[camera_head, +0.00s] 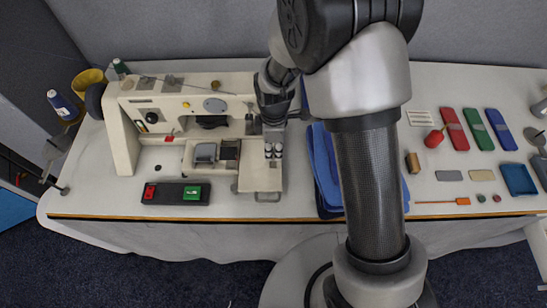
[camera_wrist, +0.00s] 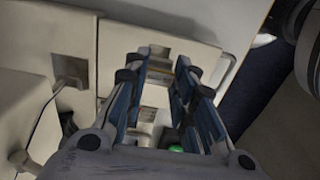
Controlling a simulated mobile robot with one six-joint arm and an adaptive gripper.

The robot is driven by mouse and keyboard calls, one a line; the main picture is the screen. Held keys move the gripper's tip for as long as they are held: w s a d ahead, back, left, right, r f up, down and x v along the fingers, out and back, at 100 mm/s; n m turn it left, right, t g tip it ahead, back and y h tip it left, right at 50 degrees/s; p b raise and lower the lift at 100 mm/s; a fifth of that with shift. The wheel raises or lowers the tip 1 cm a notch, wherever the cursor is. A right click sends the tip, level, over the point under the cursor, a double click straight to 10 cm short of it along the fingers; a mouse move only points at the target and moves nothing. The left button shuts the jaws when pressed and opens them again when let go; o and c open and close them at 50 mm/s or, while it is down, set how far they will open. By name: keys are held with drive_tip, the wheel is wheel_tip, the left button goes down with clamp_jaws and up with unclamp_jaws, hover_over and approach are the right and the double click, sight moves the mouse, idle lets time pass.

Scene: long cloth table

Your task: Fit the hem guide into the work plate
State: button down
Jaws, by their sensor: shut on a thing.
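My gripper (camera_head: 273,150) points down over the cream work plate (camera_head: 260,178) at the right end of the sewing machine's bed. In the wrist view my gripper (camera_wrist: 160,68) has its two blue-padded fingers shut on a small piece, taken to be the hem guide. The piece is mostly hidden between the fingers, and its shape is unclear. The work plate also shows beyond the fingertips in the wrist view (camera_wrist: 190,48). I cannot tell whether the held piece touches the plate.
The cream sewing machine (camera_head: 190,108) stands left of my gripper. A black switch box (camera_head: 172,200) with red and green buttons lies in front of it. Blue folded cloth (camera_head: 325,165) lies close on the right. Several small items lie farther right.

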sight(274, 150)
drive_tip(key=shift+f+b, duration=0.55)
drive_tip(key=shift+f, duration=1.9)
drive_tip(key=shift+f, duration=0.1)
drive_tip(key=shift+w+f, duration=0.1)
drive_tip(key=shift+f, duration=0.05)
drive_tip(key=c, duration=1.3)
unclamp_jaws()
drive_tip(key=shift+c, duration=0.2)
wheel_tip(274, 150, up, 13)
drive_tip(key=p, duration=0.3)
drive_tip(key=shift+f, duration=0.2)
drive_tip(key=s+d+r+m+t, duration=0.2)
drive_tip(key=s+d+r+m, duration=0.3)
drive_tip(key=r, duration=0.5)
drive_tip(key=s+d+r+m+t, duration=0.1)
drive_tip(key=s+d+r+m, duration=0.4)
drive_tip(key=r, duration=0.4)
drive_tip(key=s+d+r+m, duration=0.1)
drive_tip(key=s+r+m, duration=0.1)
drive_tip(key=s, duration=0.3)
drive_tip(key=s+d+r+m+t, duration=0.1)
drive_tip(key=s+m, duration=0.3)
drive_tip(key=m, duration=0.1)
drive_tip(key=shift+s+d+r+m+t, duration=0.25)
drive_tip(key=shift+s+r+m+t, duration=0.05)
drive_tip(key=shift+s+r, duration=0.1)
